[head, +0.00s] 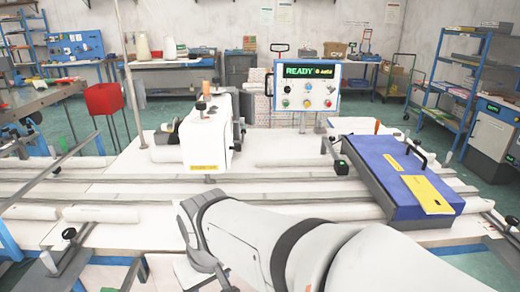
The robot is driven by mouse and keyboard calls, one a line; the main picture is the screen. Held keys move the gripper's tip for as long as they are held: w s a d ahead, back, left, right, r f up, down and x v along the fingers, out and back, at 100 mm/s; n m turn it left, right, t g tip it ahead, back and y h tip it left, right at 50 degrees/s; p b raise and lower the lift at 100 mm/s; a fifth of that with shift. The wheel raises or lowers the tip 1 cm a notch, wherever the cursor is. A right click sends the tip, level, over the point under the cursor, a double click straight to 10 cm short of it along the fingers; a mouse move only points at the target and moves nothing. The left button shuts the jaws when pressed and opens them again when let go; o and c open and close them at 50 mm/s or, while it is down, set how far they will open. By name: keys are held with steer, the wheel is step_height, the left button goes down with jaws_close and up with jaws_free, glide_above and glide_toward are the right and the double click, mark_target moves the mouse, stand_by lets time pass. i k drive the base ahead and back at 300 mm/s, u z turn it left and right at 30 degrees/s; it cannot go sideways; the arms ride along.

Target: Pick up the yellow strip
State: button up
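Yellow pieces show in several places, and I cannot tell which one is the strip. A yellow rectangular plate (428,194) lies on the right part of the blue box top (376,168). A narrower yellow strip (393,162) lies on the same top, behind and left of the plate. A thin yellow band (203,167) is on the lower front of the white sewing machine head. My white and grey arm reaches in from the lower right, in front of the blue box.
The white table (130,180) carries long white rollers and rails. A black handle (415,150) stands up on the blue box. A control panel reading READY (307,87) stands behind. A red bin (104,98) is at the left, and blue shelving (450,85) at the right.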

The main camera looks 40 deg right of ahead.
mark_target(429, 199)
steer(key=z, duration=2.3)
steer(key=k, duration=0.5)
steer(key=z, duration=1.5)
steer(key=i, duration=1.9)
steer(key=u, duration=0.2)
